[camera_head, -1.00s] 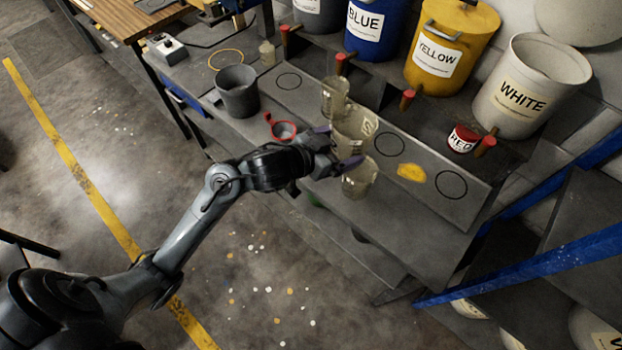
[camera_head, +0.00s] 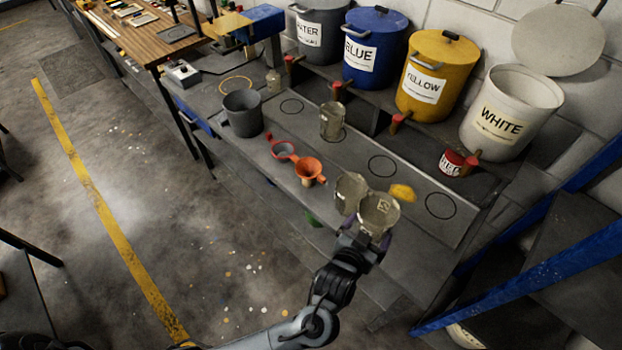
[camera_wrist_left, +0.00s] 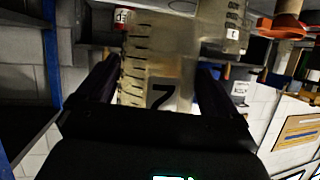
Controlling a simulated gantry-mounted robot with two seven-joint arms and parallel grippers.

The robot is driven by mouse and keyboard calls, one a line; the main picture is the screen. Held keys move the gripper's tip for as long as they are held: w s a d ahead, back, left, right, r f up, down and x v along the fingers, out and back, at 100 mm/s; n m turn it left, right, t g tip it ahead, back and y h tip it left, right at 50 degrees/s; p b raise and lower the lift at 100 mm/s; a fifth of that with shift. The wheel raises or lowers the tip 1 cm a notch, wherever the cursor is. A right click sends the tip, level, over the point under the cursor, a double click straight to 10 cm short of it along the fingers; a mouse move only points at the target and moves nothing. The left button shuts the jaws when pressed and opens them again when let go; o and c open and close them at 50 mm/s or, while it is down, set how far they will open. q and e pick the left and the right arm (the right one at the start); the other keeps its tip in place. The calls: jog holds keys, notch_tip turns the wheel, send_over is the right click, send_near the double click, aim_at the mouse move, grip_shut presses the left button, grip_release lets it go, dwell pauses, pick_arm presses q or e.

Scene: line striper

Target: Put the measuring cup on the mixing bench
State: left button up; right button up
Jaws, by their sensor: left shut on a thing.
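My left gripper (camera_head: 368,238) is shut on a translucent measuring cup (camera_head: 379,214) with a dark mark on its side. In the left wrist view the cup (camera_wrist_left: 160,60) shows graduation lines and a large dark character between the gripper's fingers (camera_wrist_left: 155,88). A second clear cup (camera_head: 349,189) stands just left of the held one, partly overlapped by it in the head view. A third cup (camera_head: 331,120) stands farther back on the grey bench (camera_head: 290,195). Whether the held cup touches the bench cannot be told. My right gripper is not in view.
An orange funnel (camera_head: 309,168), red-rimmed strainer (camera_head: 284,149) and dark bucket (camera_head: 242,113) stand on the left part of the bench. Behind are large labelled paint containers and a small red tin (camera_head: 452,162).

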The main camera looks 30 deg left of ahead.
aim_at(373, 242)
pick_arm(q)
jog(key=shift+s+d+f+y, duration=0.4)
jog(key=shift+s+d+f, duration=0.6)
jog(key=shift+s+d, duration=0.15)
jog(key=x, duration=0.4)
jog(key=f+x, duration=0.1)
jog(key=x, duration=0.3)
jog(key=b+x, duration=0.1)
jog(key=x, duration=0.3)
jog(key=shift+f, duration=0.45)
jog(key=shift+w+f, duration=0.15)
jog(key=shift+f, duration=1.9)
jog(key=shift+f, duration=0.1)
jog(key=shift+f, duration=0.15)
jog(key=o, duration=0.7)
